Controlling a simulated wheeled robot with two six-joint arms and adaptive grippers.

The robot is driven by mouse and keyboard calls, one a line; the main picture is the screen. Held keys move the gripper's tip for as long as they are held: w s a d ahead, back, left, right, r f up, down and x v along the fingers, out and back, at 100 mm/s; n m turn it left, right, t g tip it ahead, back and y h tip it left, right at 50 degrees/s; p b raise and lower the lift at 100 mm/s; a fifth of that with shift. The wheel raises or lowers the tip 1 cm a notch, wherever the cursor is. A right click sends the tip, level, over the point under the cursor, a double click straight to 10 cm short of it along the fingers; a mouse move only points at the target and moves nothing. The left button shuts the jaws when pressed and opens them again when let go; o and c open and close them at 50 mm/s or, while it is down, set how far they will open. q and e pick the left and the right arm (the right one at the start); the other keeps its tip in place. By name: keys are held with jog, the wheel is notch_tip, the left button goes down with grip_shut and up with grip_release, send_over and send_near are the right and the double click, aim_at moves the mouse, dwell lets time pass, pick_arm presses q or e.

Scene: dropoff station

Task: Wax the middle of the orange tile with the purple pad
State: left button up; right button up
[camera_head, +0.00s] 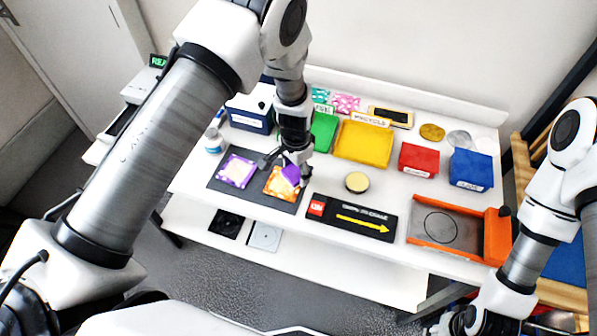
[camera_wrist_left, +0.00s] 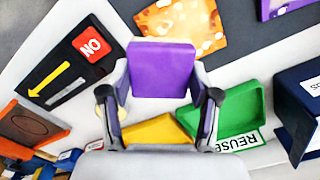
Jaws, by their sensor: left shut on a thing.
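My left gripper (camera_head: 294,168) is shut on the purple pad (camera_head: 291,174), which also shows between the fingers in the left wrist view (camera_wrist_left: 160,68). The orange tile (camera_head: 274,190) has pale blotches and lies on the dark mat (camera_head: 221,183). In the head view the pad covers the tile's upper right part. The tile also shows beyond the pad in the left wrist view (camera_wrist_left: 193,18). I cannot tell whether pad and tile touch. My right gripper (camera_head: 462,322) is low at the bottom right, dark and partly cut off; its jaws are unclear.
A purple tile (camera_head: 237,171) lies left of the orange one. A black panel with a yellow arrow (camera_head: 350,218) and a round yellow tin (camera_head: 357,182) are to the right. Green (camera_head: 323,131), yellow (camera_head: 364,143) and red (camera_head: 419,159) bins stand behind. An orange tray (camera_head: 416,232) is far right.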

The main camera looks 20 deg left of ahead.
aim_at(297, 171)
pick_arm(q)
jog(key=shift+d+r+p, duration=0.25)
jog(key=shift+r+p, duration=0.25)
jog(key=shift+r, duration=0.9)
jog(key=shift+a+r+p, duration=0.1)
jog(key=shift+r+p, duration=0.1)
jog(key=shift+p, duration=0.15)
pick_arm(e)
jog(key=shift+s+d+r, duration=0.15)
jog(key=shift+d+r, duration=0.05)
jog(key=shift+r, duration=0.3)
jog(key=shift+s+d+r, duration=0.15)
jog(key=shift+r, duration=0.35)
